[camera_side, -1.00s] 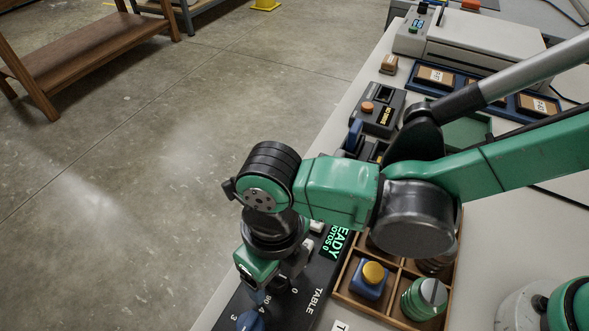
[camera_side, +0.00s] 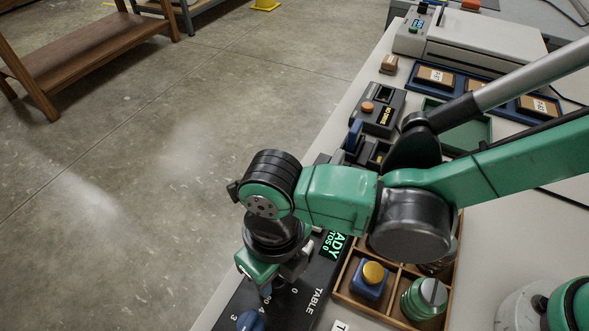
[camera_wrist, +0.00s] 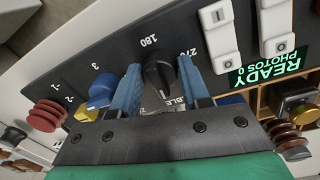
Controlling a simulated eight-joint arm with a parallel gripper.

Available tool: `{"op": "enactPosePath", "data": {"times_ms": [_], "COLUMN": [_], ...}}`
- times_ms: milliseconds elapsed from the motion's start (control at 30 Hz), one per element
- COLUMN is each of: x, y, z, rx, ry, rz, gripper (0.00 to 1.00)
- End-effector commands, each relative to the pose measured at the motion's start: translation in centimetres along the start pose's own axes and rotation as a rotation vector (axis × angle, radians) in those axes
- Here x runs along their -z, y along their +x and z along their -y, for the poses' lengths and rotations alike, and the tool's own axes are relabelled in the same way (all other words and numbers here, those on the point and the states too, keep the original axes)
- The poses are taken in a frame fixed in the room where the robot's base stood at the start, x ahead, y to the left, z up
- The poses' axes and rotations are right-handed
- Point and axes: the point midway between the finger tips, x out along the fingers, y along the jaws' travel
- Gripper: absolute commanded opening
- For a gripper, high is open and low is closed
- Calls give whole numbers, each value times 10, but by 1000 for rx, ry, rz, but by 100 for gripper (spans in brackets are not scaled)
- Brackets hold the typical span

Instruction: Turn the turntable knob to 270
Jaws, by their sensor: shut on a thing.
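The black turntable knob (camera_wrist: 158,76) stands on the dark panel (camera_wrist: 120,65) in the wrist view, between the two blue fingertips of my gripper (camera_wrist: 158,84). My gripper is shut on it. The scale marks 180 and 270 show just beyond the knob; its white pointer line is small, and its exact reading is hard to tell. In the side view my gripper (camera_side: 268,288) is down at the panel (camera_side: 300,300) and hides the knob. The marks 0 and 90 and part of the word TABLE show there.
A blue knob (camera_wrist: 102,90) sits left of my fingers. White switches (camera_wrist: 218,35) and a lit READY, PHOTOS 0 display (camera_wrist: 268,68) lie at right. A wooden compartment tray (camera_side: 341,293) stands right of the panel.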

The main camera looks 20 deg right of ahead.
Motion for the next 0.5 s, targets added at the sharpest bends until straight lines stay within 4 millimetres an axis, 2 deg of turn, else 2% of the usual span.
{"op": "enactPosePath", "data": {"times_ms": [500], "x": [1], "y": [0], "z": [0], "rx": [0], "ry": [413], "rz": [23], "gripper": [0]}}
